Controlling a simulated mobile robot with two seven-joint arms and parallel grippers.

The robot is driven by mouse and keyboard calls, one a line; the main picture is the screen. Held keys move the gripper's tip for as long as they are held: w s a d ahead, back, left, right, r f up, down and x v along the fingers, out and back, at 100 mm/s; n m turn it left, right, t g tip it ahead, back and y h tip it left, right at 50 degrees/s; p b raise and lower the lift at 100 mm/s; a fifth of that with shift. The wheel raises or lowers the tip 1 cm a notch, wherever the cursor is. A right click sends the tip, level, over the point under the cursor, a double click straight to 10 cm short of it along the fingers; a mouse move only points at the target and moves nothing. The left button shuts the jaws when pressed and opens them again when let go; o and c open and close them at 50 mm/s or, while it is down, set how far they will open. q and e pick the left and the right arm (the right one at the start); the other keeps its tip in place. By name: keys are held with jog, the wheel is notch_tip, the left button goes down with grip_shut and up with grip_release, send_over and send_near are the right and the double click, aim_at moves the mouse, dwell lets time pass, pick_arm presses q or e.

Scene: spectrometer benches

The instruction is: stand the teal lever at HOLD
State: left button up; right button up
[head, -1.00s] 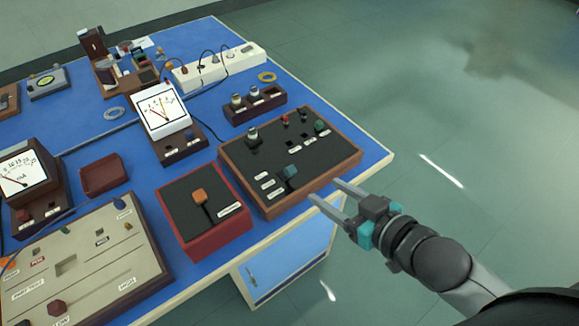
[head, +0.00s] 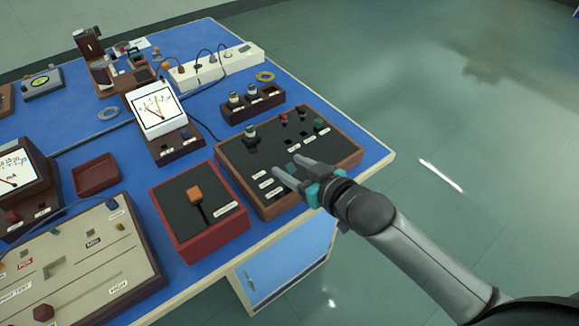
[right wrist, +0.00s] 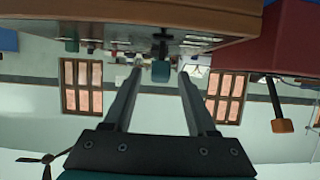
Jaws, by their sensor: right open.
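The teal lever (right wrist: 160,70) stands on the dark top of a brown-framed control box (head: 232,163). In the right wrist view, which is upside down, its teal knob and dark stem show between my fingertips, with a gap on both sides. My right gripper (head: 288,165) is open and over the front part of the box, its fingers reaching around the lever. In the head view the fingers mostly cover the lever. Three small white labels (head: 265,183) lie left of it; I cannot read them. My left gripper is not in view.
A red box with an orange lever (head: 195,194) stands close by on the left. A green knob (head: 318,124) and a round black-and-silver knob (head: 249,132) rise from the same control box. A white meter (head: 157,108) stands behind. Floor is free beyond the bench's right edge.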

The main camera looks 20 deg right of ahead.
jog(key=shift+w+a+f, duration=0.2)
jog(key=shift+w, duration=0.3)
jog(key=shift+c, duration=0.2)
grip_shut()
